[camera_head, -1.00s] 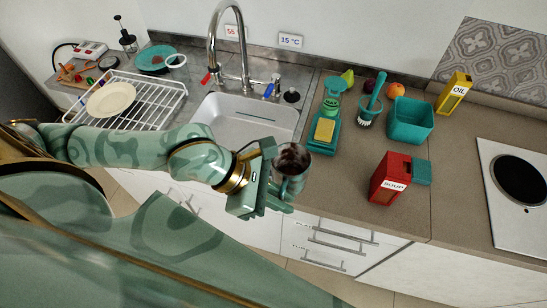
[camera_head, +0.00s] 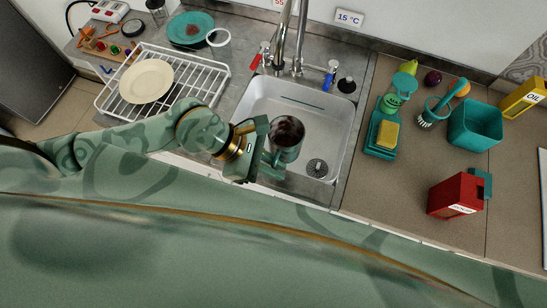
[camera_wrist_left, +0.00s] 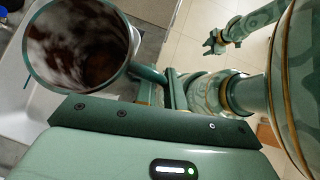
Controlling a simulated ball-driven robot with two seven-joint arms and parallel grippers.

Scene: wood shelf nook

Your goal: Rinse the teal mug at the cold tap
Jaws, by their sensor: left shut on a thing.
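The teal mug (camera_head: 287,139) has dark brown residue and pale streaks inside. My left gripper (camera_head: 272,158) is shut on it and holds it upright over the front part of the sink (camera_head: 255,100). The mug also shows in the left wrist view (camera_wrist_left: 82,50), its mouth facing the camera. The cold tap handle (camera_head: 330,76) is blue and sits right of the chrome faucet (camera_head: 288,40), below a 15 °C sign. The red hot handle (camera_head: 258,56) is on the left. My right gripper (camera_wrist_left: 213,43) shows small in the left wrist view, away from the mug, its fingers apart and empty.
A white dish rack (camera_head: 200,75) with a cream plate (camera_head: 147,82) stands left of the sink. Right of it are a teal caddy with a yellow sponge (camera_head: 387,134), a brush (camera_head: 428,117), a teal bin (camera_head: 475,122) and a red soup box (camera_head: 456,195).

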